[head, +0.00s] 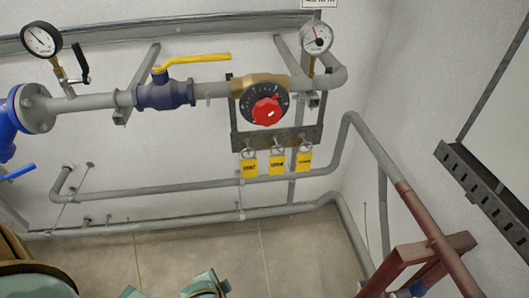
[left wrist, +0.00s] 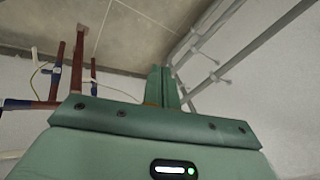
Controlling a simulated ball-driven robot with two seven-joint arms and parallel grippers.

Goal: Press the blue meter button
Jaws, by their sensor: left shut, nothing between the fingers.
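I cannot make out a blue meter button in either view. Two round white-faced gauges show in the head view, one at the upper left (head: 41,40) and one at the upper right (head: 316,37). A black dial with a red knob (head: 266,111) sits on the pipe between them. My left gripper (left wrist: 161,70) is shut and empty in the left wrist view, its two green fingers side by side and pointing away from the camera. Green parts of my own arm show at the bottom of the head view. My right gripper is not in view.
A valve with a yellow lever (head: 192,61) is on the upper pipe. Several yellow tags (head: 277,164) hang below the dial. Grey pipes (head: 150,187) run along the wall. A red-brown frame (head: 418,262) stands at the lower right. Bare floor (head: 290,250) lies in between.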

